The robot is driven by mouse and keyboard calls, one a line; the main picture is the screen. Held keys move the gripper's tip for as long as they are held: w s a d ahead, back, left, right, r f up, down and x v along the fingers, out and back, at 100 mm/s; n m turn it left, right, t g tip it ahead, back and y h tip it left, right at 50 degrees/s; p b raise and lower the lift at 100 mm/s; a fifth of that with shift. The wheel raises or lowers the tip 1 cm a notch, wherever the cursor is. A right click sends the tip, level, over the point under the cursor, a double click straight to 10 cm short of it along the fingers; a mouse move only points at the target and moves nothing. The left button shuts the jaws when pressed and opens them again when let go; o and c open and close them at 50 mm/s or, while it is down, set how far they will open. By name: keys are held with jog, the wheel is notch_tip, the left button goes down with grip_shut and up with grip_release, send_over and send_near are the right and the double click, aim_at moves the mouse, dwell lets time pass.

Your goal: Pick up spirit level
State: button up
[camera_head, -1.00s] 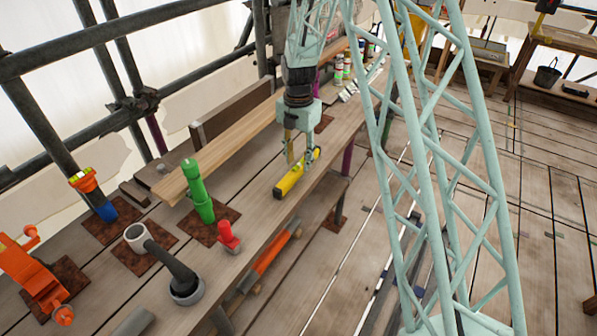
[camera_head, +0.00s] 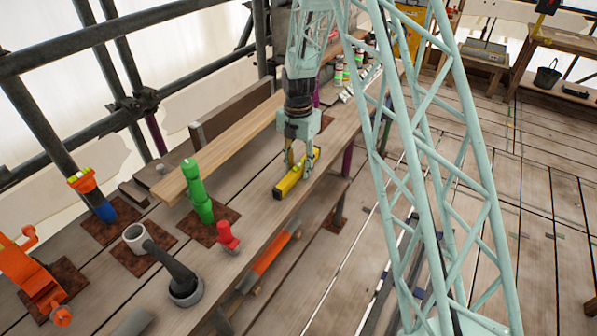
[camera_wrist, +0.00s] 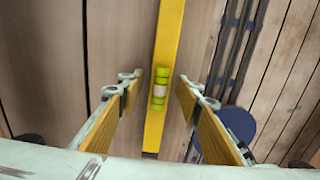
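The spirit level (camera_head: 289,184) is a yellow bar lying on the wooden bench, near its front edge. My gripper (camera_head: 298,166) is directly above the level, pointing down. In the wrist view my gripper (camera_wrist: 157,88) is open, with one yellow-padded finger on each side of the level and a gap on both sides. I cannot tell how far the fingertips reach down beside it.
A green post-like object (camera_head: 198,190), a red piece (camera_head: 228,237) and a dark handled tool (camera_head: 170,268) stand on the bench to the left. A long plank (camera_head: 225,155) lies behind the level. Cans (camera_head: 340,72) stand farther along the bench.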

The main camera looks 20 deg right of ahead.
aim_at(299, 167)
jog(key=c, duration=1)
jog(key=shift+r+p, duration=0.3)
jog(key=shift+r, duration=1.35)
jog(key=shift+s+r, duration=0.15)
jog(key=s, duration=0.5)
jog(key=s+r, duration=0.1)
jog(key=s, duration=0.4)
jog(key=s+a, duration=0.1)
jog(key=s, duration=0.4)
jog(key=shift+s+r+p, duration=0.2)
jog(key=shift+s+p, duration=0.1)
